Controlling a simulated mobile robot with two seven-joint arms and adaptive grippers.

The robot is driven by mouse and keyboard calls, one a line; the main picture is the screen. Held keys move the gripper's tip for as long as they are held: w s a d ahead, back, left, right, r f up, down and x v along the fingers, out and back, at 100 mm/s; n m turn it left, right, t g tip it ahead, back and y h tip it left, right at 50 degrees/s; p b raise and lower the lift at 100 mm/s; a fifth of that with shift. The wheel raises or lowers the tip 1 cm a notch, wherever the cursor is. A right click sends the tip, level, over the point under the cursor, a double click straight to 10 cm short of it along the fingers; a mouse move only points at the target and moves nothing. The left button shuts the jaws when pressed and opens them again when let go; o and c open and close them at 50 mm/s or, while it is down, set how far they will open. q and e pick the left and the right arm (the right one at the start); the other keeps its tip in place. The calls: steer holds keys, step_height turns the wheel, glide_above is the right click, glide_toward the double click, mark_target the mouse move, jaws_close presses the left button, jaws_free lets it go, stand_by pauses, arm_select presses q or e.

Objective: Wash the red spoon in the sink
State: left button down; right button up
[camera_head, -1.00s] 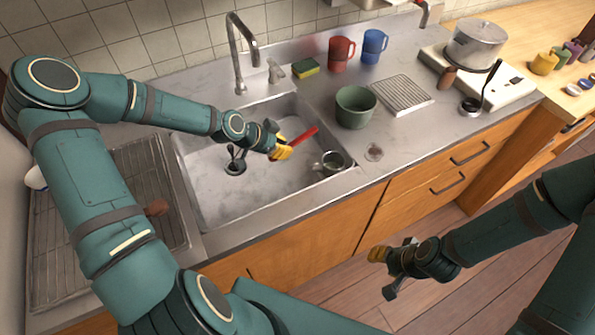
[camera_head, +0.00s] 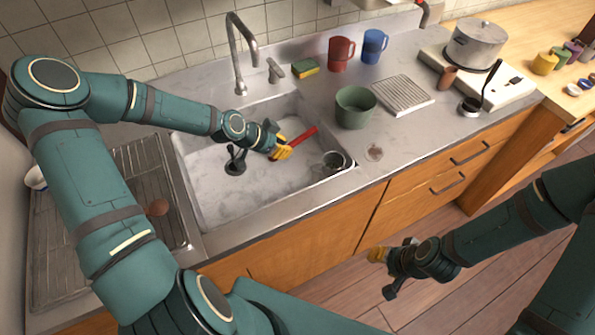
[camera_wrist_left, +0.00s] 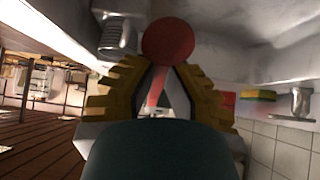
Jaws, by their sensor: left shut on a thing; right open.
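The red spoon (camera_head: 303,135) is held over the right half of the metal sink (camera_head: 215,205). My left gripper (camera_head: 281,149), with yellow fingers, is shut on it. In the left wrist view, the spoon's round red end (camera_wrist_left: 168,42) sticks out past the yellow fingertips, and its thin red stem (camera_wrist_left: 155,88) runs between them. How far the spoon is above the sink floor is hard to tell. The curved metal tap (camera_head: 240,55) stands behind the sink, left of the gripper. My right gripper (camera_head: 384,270) is open and empty, in front of the wooden drawers.
A small metal-looking cup (camera_head: 333,162) sits in the sink's front right corner. A green bowl (camera_head: 355,107), a yellow-green sponge (camera_head: 305,68), a red mug (camera_head: 340,54) and a blue mug (camera_head: 374,46) stand on the counter. A pot (camera_head: 475,45) is at the back right.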

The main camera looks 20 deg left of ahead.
arm_select(q)
steer(key=shift+r+p, duration=1.95)
steer(key=shift+r, duration=0.6)
